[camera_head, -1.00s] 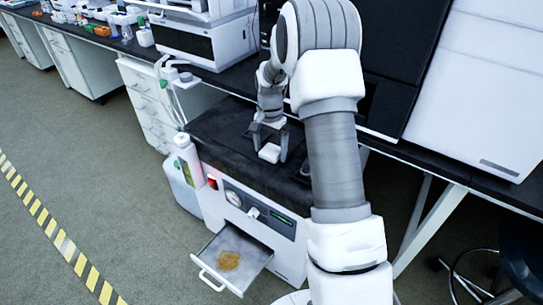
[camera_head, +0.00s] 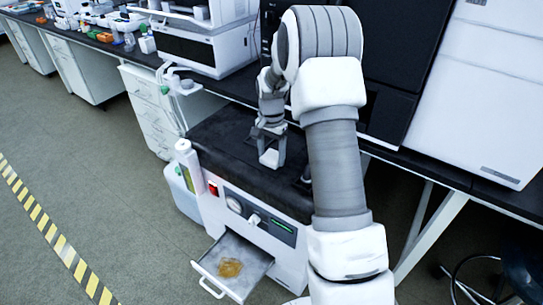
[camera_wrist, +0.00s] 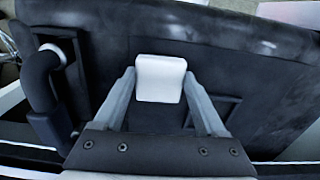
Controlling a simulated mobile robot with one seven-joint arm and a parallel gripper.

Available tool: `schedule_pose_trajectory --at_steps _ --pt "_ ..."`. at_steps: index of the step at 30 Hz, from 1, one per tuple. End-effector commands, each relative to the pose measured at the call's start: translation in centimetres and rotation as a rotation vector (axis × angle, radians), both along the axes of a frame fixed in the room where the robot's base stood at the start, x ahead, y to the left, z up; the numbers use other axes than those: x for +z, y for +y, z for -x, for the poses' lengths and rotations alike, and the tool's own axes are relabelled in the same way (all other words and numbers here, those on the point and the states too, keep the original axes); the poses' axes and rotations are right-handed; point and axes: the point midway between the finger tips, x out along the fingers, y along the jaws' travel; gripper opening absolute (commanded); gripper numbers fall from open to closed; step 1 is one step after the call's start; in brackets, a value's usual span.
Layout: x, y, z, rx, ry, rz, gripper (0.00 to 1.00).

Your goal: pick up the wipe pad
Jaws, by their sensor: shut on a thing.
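The wipe pad (camera_head: 270,157) is a small white block with rounded edges on or just over the black top of the white machine. It also shows in the wrist view (camera_wrist: 160,79), upper middle, between the two grey fingers. My gripper (camera_head: 271,161) points down at it and is shut on it, one finger on each side. The wrist view shows the fingertips (camera_wrist: 160,84) at the pad's left and right sides. I cannot tell whether the pad is clear of the surface.
The machine's front drawer (camera_head: 213,272) is pulled out, with a brown stain (camera_head: 230,268) inside. A white bottle (camera_head: 188,163) stands at the machine's left. A bench with instruments runs behind. A dark stool (camera_head: 520,265) is at right. The floor at left is open.

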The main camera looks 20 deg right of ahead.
Motion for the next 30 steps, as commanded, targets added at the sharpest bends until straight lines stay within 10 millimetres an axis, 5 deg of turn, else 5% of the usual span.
schedule_pose_trajectory --at_steps 8,21,30 --pt "4.3 -0.3 0.1 -0.002 -0.003 0.001 0.22" --pt "8.9 -6.5 5.8 -0.003 -0.001 0.000 0.22" --pt "10.3 -8.5 7.6 -0.001 -0.001 0.000 0.22"
